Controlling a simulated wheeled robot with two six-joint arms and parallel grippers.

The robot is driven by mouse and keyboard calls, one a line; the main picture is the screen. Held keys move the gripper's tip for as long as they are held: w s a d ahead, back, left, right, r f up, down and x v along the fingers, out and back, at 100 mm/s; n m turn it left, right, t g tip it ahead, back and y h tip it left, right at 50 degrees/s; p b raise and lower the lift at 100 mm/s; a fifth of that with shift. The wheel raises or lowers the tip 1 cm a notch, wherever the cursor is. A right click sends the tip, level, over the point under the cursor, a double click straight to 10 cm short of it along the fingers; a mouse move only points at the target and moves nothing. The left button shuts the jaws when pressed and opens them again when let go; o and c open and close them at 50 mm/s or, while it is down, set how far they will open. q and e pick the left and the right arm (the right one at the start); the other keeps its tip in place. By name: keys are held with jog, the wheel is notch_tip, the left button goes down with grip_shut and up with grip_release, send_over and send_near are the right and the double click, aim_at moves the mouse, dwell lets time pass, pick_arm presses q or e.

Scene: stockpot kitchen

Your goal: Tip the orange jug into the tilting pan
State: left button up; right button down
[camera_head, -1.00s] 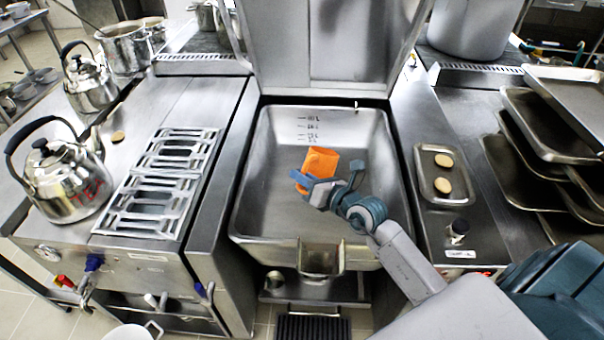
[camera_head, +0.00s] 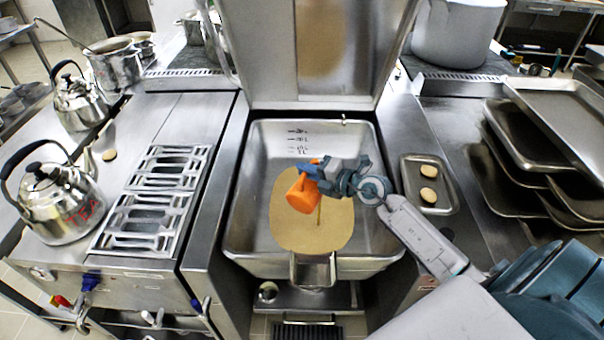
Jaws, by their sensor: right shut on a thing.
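The orange jug (camera_head: 302,196) is tilted over the tilting pan (camera_head: 258,165), its mouth end pointing down and left. A thin brownish stream runs down from it. A tan pool (camera_head: 322,238) covers the middle and front of the pan floor. My right gripper (camera_head: 311,172) is shut on the jug and holds it above the pan. The gripper hides the jug's upper right part. My left gripper is not in view.
The pan's raised lid (camera_head: 372,50) stands behind, with a tan reflection. Two kettles, one marked TEA (camera_head: 60,208), stand at left beside a metal grate (camera_head: 150,205). A small tray (camera_head: 428,170) with two round tan pieces and stacked trays (camera_head: 575,120) are at right.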

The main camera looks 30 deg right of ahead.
jog(key=shift+w+d+m, duration=0.4)
jog(key=shift+d+m, duration=0.2)
jog(key=shift+d, duration=0.15)
jog(key=shift+w+d+r+m+g+y+p, duration=0.1)
jog(key=shift+w+d+r+m+y+p, duration=0.1)
jog(key=shift+w+d+m+p, duration=0.25)
jog(key=shift+w+d+r+m+g+y+p, duration=0.15)
jog(key=shift+d+m, duration=0.2)
jog(key=shift+d, duration=0.25)
jog(key=shift+w+d+r+m+g+y+p, duration=0.1)
jog(key=shift+w+d+r+m+p, duration=0.15)
jog(key=shift+d+m, duration=0.25)
jog(key=shift+w+d+m+y+p, duration=0.15)
jog(key=shift+w+d+m, duration=0.2)
jog(key=shift+d, duration=0.25)
jog(key=shift+w+d+m+y+p, duration=0.15)
jog(key=shift+w+d+m, duration=0.15)
jog(key=shift+d+m, duration=0.25)
jog(key=shift+w+d+m+y+p, duration=0.15)
jog(key=shift+w+d+m, duration=0.15)
jog(key=shift+d, duration=0.4)
jog(key=shift+f, duration=0.1)
